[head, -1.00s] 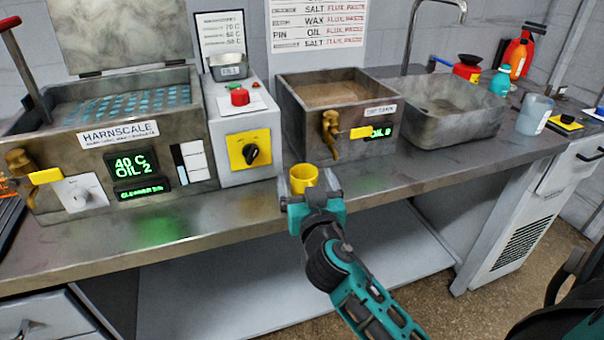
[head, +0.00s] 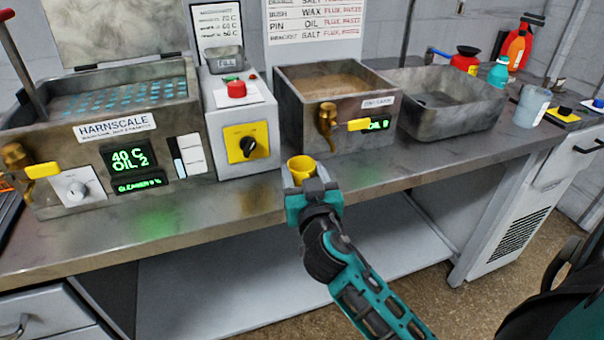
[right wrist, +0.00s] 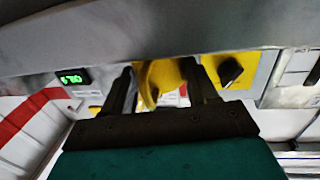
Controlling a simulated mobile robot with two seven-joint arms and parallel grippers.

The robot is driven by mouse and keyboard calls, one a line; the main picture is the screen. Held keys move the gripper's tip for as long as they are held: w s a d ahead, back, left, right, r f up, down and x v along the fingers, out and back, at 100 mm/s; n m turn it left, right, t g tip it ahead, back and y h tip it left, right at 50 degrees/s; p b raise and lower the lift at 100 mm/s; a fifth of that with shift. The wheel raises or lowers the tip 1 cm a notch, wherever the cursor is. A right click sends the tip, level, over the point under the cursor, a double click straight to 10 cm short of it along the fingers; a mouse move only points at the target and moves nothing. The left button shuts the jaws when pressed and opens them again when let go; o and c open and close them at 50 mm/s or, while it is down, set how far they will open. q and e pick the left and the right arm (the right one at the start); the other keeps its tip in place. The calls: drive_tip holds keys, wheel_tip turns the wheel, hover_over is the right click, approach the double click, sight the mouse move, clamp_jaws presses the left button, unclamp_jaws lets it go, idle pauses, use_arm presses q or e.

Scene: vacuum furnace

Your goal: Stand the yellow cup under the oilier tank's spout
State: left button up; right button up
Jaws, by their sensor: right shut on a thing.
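My right gripper (head: 311,186) is shut on the yellow cup (head: 301,169), which is upright with its open rim up. The cup is near the bench front, in front of and slightly left of the right tank's brass spout (head: 327,122), not beneath it. In the right wrist view the cup (right wrist: 160,80) sits between the fingers. The right tank (head: 290,115) has a green display (head: 379,124) reading OIL and a digit, perhaps 8 or 9. The left tank (head: 60,145), marked HARNSCALE, reads OIL 2 and has its own brass spout (head: 14,157). My left gripper is out of view.
A grey control box (head: 215,125) with a red button and black knob stands left of the right tank. A grey basin (head: 450,110) stands to its right. The steel bench (head: 225,225) is clear in front of the tanks. A yellow lever (head: 358,125) juts beside the right spout.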

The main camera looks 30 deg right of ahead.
sight(304, 171)
drive_tip(key=shift+r, duration=0.15)
wheel_tip(304, 171, up, 19)
drive_tip(key=p, duration=0.6)
drive_tip(key=s+a+f+n+y, duration=0.1)
drive_tip(key=s+a+f+y, duration=0.1)
drive_tip(key=a+f, duration=0.1)
drive_tip(key=s+a+f+n+t+y, duration=0.1)
drive_tip(key=s+a+f+n+y, duration=0.1)
drive_tip(key=a+f, duration=0.2)
drive_tip(key=s+a+f+n+y, duration=0.1)
drive_tip(key=s+a+f+y, duration=0.1)
drive_tip(key=f, duration=0.3)
drive_tip(key=shift+a+y, duration=0.4)
drive_tip(key=shift+a, duration=0.3)
